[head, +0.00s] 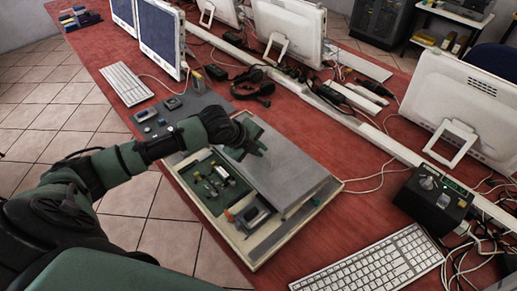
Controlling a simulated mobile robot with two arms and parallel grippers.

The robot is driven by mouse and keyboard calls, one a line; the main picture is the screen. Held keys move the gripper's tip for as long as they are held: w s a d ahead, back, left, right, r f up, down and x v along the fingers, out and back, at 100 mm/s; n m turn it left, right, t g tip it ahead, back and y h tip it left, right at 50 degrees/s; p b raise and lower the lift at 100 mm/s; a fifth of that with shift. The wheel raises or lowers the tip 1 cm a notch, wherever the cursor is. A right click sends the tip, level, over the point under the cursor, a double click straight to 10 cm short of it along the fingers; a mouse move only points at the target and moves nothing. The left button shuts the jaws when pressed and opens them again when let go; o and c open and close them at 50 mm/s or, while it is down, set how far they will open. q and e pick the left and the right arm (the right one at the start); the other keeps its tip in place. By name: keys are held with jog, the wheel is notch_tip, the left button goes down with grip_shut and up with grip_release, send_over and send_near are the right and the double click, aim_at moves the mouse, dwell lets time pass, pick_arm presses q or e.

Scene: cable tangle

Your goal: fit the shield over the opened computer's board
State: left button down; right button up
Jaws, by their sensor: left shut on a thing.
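The opened computer (252,262) lies on the red table as a shallow pale case. Its green board (215,186), with small parts on it, shows along the left side of the case. The shield (284,172), a flat grey metal cover, lies over the right part of the case and hides what is under it. My left gripper (256,149) is shut on the shield near its far left edge; the fingers partly hide the grip. I cannot tell whether the shield rests on the case or is slightly above it. My right gripper is out of view.
A grey mat (178,112) with small parts lies beyond the case. A white keyboard (372,263) is at the near right and a black box (434,198) at the right.

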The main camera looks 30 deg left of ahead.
pick_arm(q)
jog(key=shift+s+f, duration=0.4)
jog(key=shift+f, duration=0.35)
jog(key=c, duration=1.4)
grip_release()
jog(key=v, duration=0.7)
jog(key=shift+w+r, duration=0.35)
jog(key=shift+r, duration=0.05)
jog(key=shift+s+r, duration=0.2)
jog(key=shift+r, duration=0.3)
jog(key=shift+r, duration=0.1)
notch_tip(320, 180, up, 6)
jog(key=p, duration=0.6)
